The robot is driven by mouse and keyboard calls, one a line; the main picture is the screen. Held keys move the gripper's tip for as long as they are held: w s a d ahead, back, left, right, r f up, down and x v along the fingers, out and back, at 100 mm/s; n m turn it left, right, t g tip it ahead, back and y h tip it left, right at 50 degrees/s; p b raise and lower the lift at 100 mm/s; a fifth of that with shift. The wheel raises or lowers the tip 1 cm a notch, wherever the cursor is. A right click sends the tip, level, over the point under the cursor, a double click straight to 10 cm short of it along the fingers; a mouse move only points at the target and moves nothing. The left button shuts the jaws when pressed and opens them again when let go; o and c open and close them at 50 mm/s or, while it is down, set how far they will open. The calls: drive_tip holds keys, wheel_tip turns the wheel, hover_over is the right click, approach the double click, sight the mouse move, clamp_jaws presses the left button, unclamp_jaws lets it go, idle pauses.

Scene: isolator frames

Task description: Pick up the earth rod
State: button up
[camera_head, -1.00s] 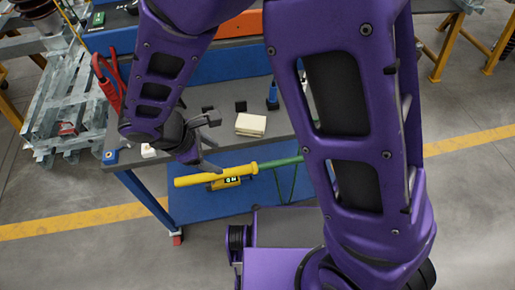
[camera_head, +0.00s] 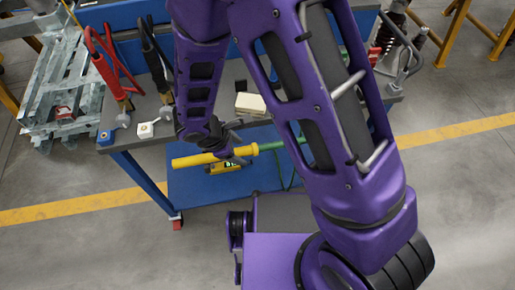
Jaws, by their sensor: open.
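The earth rod (camera_head: 195,159) has a yellow handle and a green shaft.
Floor is clear in front.

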drive_tip(key=shift+c, duration=0.2)
clamp_jaws()
idle(1.3)
